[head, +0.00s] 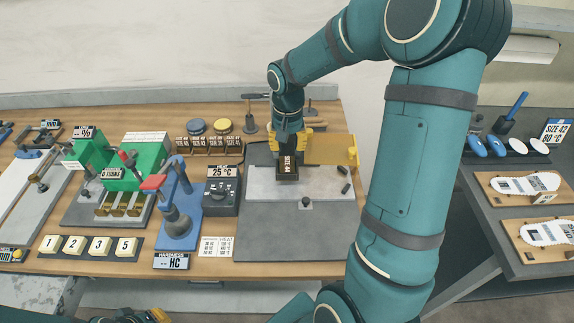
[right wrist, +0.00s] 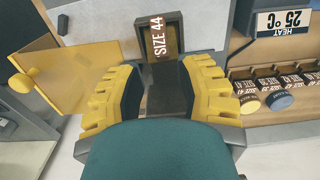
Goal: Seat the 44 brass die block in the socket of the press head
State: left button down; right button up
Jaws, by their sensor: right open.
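The 44 die block (head: 287,169) shows its "SIZE 44" label on the pale plate of the grey press bed (head: 325,222). In the right wrist view the label and a brass-coloured face (right wrist: 171,40) sit inside a dark square frame (right wrist: 142,36). I cannot tell how deep the block sits in that frame. My right gripper (head: 291,138) is just behind and above the block, its yellow-padded fingers (right wrist: 160,75) spread, with the block beyond the tips. Part of my left gripper (head: 150,316) shows at the bottom edge; its fingers are cut off.
A rack (head: 210,151) of labelled blocks stands left of the press bed, with yellow and blue discs behind. A heat box (head: 222,192) reads 25 °C, beside a blue hardness tester (head: 180,225). A yellow panel (right wrist: 85,62) is close to my right gripper. The front of the press bed is clear.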

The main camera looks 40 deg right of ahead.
aim_at(287, 158)
jog(key=f, duration=0.5)
jog(key=shift+s+a+b, duration=0.1)
jog(key=shift+a+b, duration=0.1)
jog(key=shift+b, duration=0.1)
grip_shut()
